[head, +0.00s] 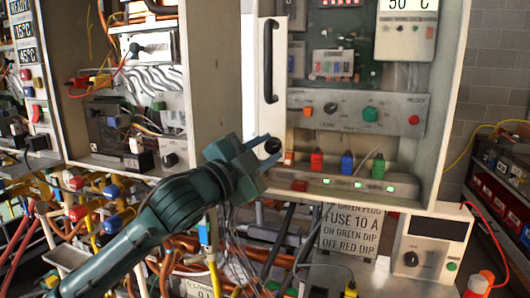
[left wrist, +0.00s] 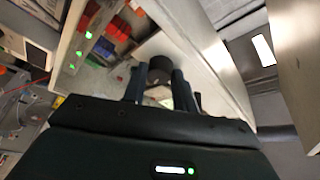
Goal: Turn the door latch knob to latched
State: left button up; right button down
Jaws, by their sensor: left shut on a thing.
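The door latch knob (head: 272,146) is a round black knob low on the narrow white door panel (head: 268,114), below a long black handle (head: 268,60). My left gripper (head: 266,164) is at the knob in the head view, its arm coming from the lower left. In the left wrist view the dark knob (left wrist: 160,66) sits between the fingertips of my left gripper (left wrist: 158,82), which is shut on it. The fingers partly hide the knob, and I cannot read its turn position. My right gripper is not in view.
The control cabinet (head: 450,120) right of the door holds a panel with knobs (head: 370,114) and red, blue and green plugs (head: 347,164). Cables and pipes crowd the space below. A white meter box (head: 430,240) stands at lower right. An open grey cabinet (head: 215,80) stands left.

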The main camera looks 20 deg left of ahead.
pick_arm(q)
jog(key=shift+r+m+g, duration=0.2)
jog(key=shift+m+g, duration=0.7)
jog(key=shift+m, duration=1.4)
jog(key=o, duration=1)
jog(key=shift+b+v, duration=2.05)
jog(key=shift+v, duration=4.6)
jog(key=shift+w, duration=0.15)
